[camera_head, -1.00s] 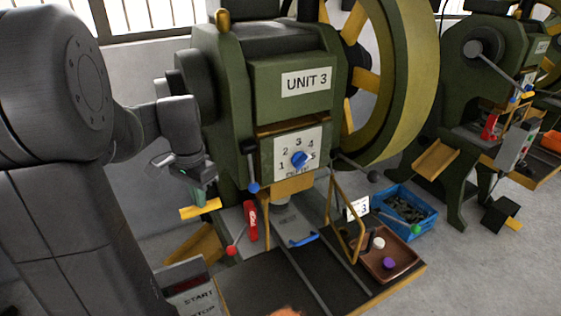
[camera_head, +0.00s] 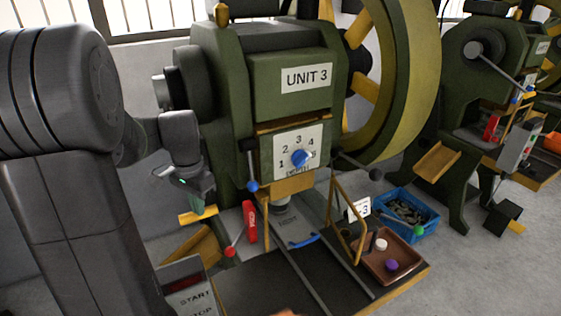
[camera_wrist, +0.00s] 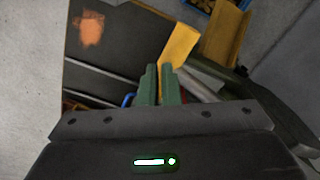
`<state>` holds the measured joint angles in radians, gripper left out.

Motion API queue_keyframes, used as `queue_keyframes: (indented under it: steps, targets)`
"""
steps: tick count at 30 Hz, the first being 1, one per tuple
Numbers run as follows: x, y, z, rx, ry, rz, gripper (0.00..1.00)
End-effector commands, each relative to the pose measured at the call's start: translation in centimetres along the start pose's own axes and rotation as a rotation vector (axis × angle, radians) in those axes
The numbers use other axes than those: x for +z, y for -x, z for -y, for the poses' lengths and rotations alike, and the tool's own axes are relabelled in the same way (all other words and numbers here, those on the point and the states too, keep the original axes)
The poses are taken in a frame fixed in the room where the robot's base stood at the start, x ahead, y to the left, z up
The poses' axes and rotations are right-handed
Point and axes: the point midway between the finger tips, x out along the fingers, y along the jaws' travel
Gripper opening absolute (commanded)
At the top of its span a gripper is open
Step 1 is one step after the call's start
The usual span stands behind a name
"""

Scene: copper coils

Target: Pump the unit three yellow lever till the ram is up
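The yellow lever (camera_head: 198,215) is a short flat bar low on the left side of the green press marked UNIT 3 (camera_head: 255,100). It also shows in the wrist view (camera_wrist: 181,43), just beyond and to the right of my fingertips. My gripper (camera_head: 195,203) points down over the lever from above. In the wrist view its green fingers (camera_wrist: 158,68) are side by side with only a thin slit between them. I cannot tell whether the tips touch the lever. The ram (camera_head: 283,201) shows under the press head, partly hidden; its height is hard to judge.
A START/STOP box (camera_head: 187,290) stands in front. A blue crate (camera_head: 427,232) and a brown tray (camera_head: 363,268) lie farther right.

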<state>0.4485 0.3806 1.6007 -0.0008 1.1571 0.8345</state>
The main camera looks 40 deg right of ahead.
Motion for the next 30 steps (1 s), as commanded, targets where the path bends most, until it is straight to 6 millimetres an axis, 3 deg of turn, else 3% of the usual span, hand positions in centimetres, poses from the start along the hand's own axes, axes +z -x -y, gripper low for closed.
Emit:
queue_keyframes:
  steps: [1, 9, 20, 28, 30]
  targets:
    - [0.1, -1.3, 0.1, 0.009, 0.0, 0.011, 0.0]
    - [-0.6, -3.9, 1.5, 0.011, -0.001, 0.013, 0.0]
    - [-0.6, -4.1, 1.7, 0.012, -0.001, 0.016, 0.0]
    - [-1.1, -6.0, 2.8, 0.013, -0.001, 0.019, 0.0]
    - [-1.1, -5.6, 2.8, 0.012, -0.001, 0.018, 0.0]
